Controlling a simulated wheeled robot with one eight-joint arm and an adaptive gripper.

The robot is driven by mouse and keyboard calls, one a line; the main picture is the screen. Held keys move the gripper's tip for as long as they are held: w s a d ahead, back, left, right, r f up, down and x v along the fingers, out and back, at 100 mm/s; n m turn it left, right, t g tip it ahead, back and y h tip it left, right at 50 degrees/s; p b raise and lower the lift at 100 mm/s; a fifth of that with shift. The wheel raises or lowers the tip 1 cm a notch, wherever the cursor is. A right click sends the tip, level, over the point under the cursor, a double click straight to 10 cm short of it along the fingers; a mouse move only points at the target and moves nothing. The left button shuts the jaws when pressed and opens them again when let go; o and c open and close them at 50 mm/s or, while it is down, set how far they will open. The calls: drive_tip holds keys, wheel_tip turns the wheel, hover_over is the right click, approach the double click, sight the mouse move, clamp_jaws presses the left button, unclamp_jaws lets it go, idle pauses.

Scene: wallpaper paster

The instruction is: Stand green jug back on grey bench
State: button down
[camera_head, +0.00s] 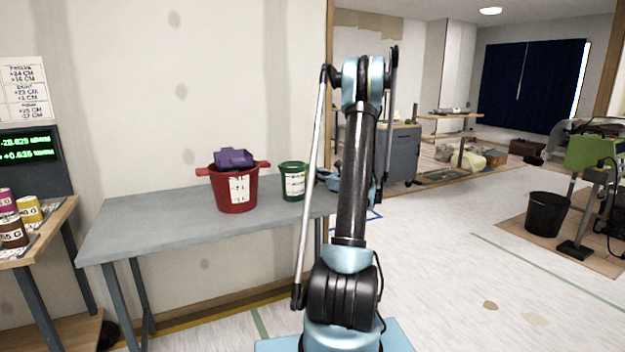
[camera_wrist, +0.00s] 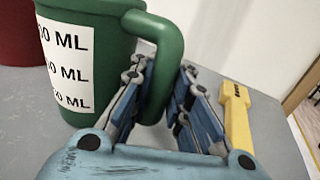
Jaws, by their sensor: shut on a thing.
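The green jug (camera_head: 293,181) is at the right part of the grey bench (camera_head: 160,215), just right of a red bucket. It looks upright, with its base at the bench top; I cannot tell whether it bears fully on it. In the wrist view the jug (camera_wrist: 95,60) shows a white label with ML marks and a green handle at its right. My gripper (camera_wrist: 165,95) is shut on the handle, with blue-and-black fingers on both sides of it. In the head view my gripper (camera_head: 322,177) is partly hidden behind my arm.
The red bucket (camera_head: 234,190) with a purple thing (camera_head: 235,158) in it stands close left of the jug. A yellow tool (camera_wrist: 235,115) lies on the bench right of my fingers. The bench's left part is clear. A wall stands behind.

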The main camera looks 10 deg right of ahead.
drive_tip(key=c, duration=1.5)
unclamp_jaws()
drive_tip(key=shift+f, duration=0.1)
